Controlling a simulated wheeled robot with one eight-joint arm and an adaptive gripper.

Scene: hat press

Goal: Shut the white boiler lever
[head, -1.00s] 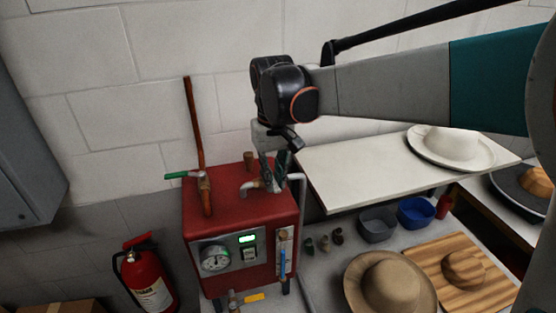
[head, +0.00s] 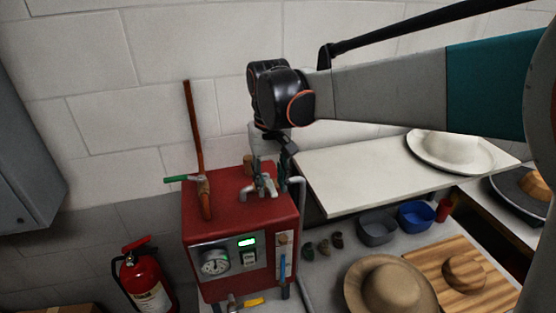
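The red boiler (head: 240,222) stands against the wall, left of centre. A pale grey-white fitting (head: 248,191), which looks like the white lever with its pipe, is on the boiler's top toward the right. My gripper (head: 268,182) points down right at this fitting and covers part of it. Its two dark fingers look apart, one on each side of the pale part. Whether they touch it I cannot tell. The lever's exact angle is hidden by the fingers.
A yellow-handled valve (head: 252,301) is low in front. A white board (head: 370,172) with a white hat (head: 447,148) lies right. A fire extinguisher (head: 146,280) stands left.

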